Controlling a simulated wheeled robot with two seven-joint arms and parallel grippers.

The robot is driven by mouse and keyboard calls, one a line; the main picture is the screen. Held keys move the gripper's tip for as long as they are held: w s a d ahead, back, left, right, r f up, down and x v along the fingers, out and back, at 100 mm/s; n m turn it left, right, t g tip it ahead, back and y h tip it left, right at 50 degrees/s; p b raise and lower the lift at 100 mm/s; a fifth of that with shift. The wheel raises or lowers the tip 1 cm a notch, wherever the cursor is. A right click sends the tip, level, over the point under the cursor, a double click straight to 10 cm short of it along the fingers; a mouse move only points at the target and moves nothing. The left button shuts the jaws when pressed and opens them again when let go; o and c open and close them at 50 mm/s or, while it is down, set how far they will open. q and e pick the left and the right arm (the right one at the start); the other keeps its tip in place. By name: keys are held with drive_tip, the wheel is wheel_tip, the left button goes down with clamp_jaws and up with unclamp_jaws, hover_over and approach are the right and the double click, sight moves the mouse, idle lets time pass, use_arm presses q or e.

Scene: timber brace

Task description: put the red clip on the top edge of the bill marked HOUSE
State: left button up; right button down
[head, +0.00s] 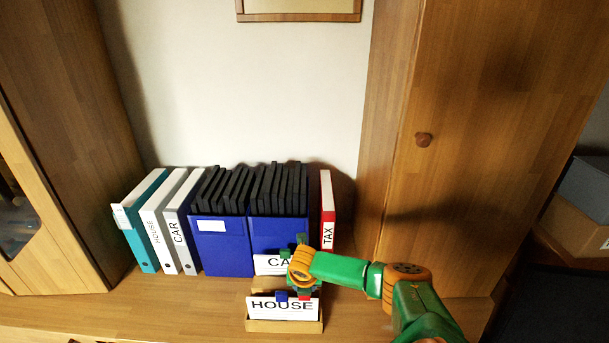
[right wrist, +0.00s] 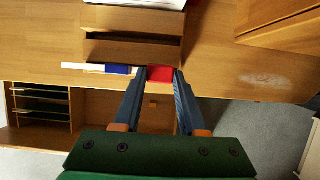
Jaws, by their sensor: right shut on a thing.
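The white bill marked HOUSE (head: 264,308) stands upright in a low wooden holder (head: 258,326) at the front of the shelf. A blue clip (head: 281,296) sits on its top edge near the middle, and the bill's edge (right wrist: 78,66) and the blue clip (right wrist: 118,69) show in the right wrist view. My right gripper (right wrist: 160,76) is shut on the red clip (right wrist: 160,73). The red clip (head: 305,298) is at the bill's top edge, right of the blue clip. I cannot tell whether it grips the paper. My left gripper is out of view.
Behind stands another bill (head: 268,265), partly hidden, reading "CA". Blue boxes (head: 222,250) of dark folders and several binders (head: 147,228) line the wall, with a red TAX binder (head: 327,210) at their right. The shelf left of the HOUSE holder is clear.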

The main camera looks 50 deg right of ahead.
drive_tip(key=shift+r, duration=0.1)
idle(0.5)
drive_tip(key=shift+p, duration=0.35)
idle(0.5)
drive_tip(key=shift+f+b, duration=1)
drive_tip(key=shift+f, duration=0.85)
